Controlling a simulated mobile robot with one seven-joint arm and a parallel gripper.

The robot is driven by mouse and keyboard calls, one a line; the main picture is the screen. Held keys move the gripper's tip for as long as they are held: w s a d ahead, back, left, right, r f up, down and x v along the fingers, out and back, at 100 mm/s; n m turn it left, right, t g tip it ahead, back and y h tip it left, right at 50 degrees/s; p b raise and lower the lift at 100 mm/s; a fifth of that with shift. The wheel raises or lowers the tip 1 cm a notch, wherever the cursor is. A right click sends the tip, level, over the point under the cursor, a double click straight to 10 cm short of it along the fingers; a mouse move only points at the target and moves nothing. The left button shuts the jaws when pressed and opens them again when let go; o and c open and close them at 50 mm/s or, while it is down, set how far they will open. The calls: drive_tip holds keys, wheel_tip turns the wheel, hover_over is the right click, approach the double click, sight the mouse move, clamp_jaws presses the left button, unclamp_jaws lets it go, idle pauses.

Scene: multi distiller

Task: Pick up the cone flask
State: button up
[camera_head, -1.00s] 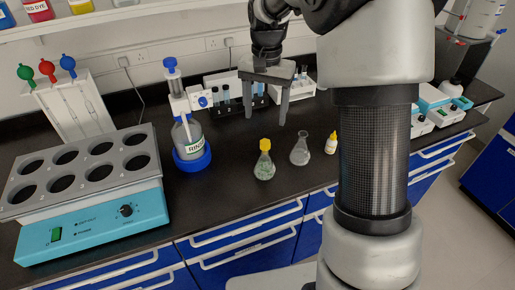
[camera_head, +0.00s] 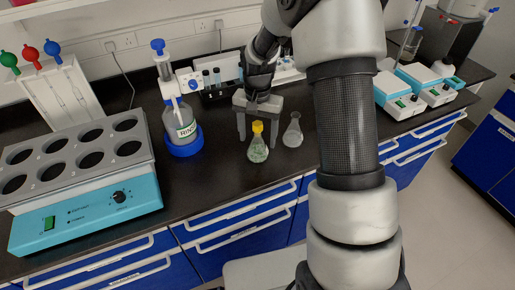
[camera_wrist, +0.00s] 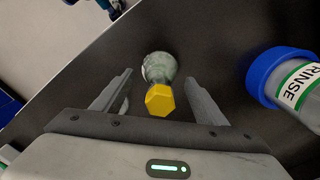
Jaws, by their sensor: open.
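A cone flask with a yellow cap (camera_head: 258,150) and speckled pale green contents stands upright on the black bench. A second, uncapped clear cone flask (camera_head: 293,132) stands just right of it. My gripper (camera_head: 257,145) is open, its fingers pointing down on either side of the capped flask in the head view. In the wrist view the yellow cap (camera_wrist: 160,99) and flask body (camera_wrist: 159,67) show between the open fingers (camera_wrist: 159,77). I see no clear contact between the fingers and the flask.
A RINSE bottle (camera_head: 181,121) with a blue base stands to the left; it also shows in the wrist view (camera_wrist: 294,86). A teal heating block with wells (camera_head: 90,213) is further left. The bench's front edge is close.

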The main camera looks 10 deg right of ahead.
sight(258, 123)
drive_tip(key=shift+f, duration=0.9)
drive_tip(key=shift+c, duration=0.3)
drive_tip(key=c, duration=1.2)
drive_tip(key=shift+o, duration=0.2)
drive_tip(key=shift+w+r, duration=0.1)
wheel_tip(258, 123, up, 10)
drive_tip(key=shift+f, duration=0.1)
